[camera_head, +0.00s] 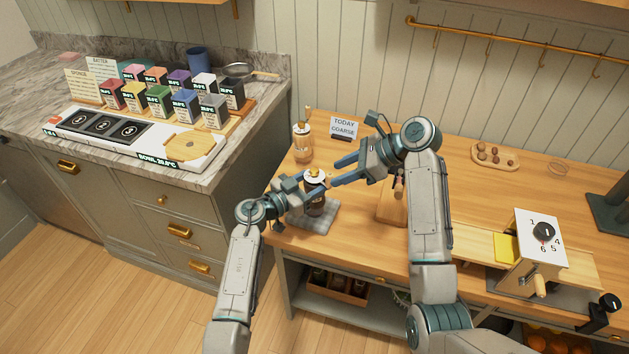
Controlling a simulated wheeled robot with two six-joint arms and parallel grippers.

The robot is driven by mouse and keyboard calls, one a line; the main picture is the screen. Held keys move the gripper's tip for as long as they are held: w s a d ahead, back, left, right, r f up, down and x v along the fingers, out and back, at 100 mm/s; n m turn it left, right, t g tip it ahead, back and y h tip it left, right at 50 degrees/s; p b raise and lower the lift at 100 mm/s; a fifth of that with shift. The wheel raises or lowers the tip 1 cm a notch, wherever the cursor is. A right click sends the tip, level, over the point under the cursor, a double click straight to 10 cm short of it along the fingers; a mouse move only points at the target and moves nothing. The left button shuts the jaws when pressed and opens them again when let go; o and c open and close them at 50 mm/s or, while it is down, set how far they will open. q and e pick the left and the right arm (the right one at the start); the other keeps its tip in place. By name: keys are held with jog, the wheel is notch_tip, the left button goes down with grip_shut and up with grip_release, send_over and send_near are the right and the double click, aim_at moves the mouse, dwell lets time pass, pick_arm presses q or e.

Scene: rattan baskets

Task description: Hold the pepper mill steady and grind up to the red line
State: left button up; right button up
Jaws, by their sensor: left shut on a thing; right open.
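The pepper mill (315,205) has a dark body, a white top and a small gold knob. It stands upright on a grey checked mat (325,220) near the counter's left end. My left gripper (308,190) is shut on the pepper mill's body from the left. My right gripper (335,172) is open, its long blue fingers pointing left and reaching beside the mill's top. I cannot tell whether they touch it. The red line cannot be made out at this size. A sign (344,127) behind reads "TODAY COARSE".
A glass jar (302,148) with a wooden piece stands behind the mill. A wooden board (390,212) lies right of it, partly behind my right arm. A boxed dial (541,236) stands far right. A tray of small round things (495,157) lies at the back.

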aim_at(330, 174)
jog(key=shift+x, duration=2.05)
jog(key=c, duration=0.9)
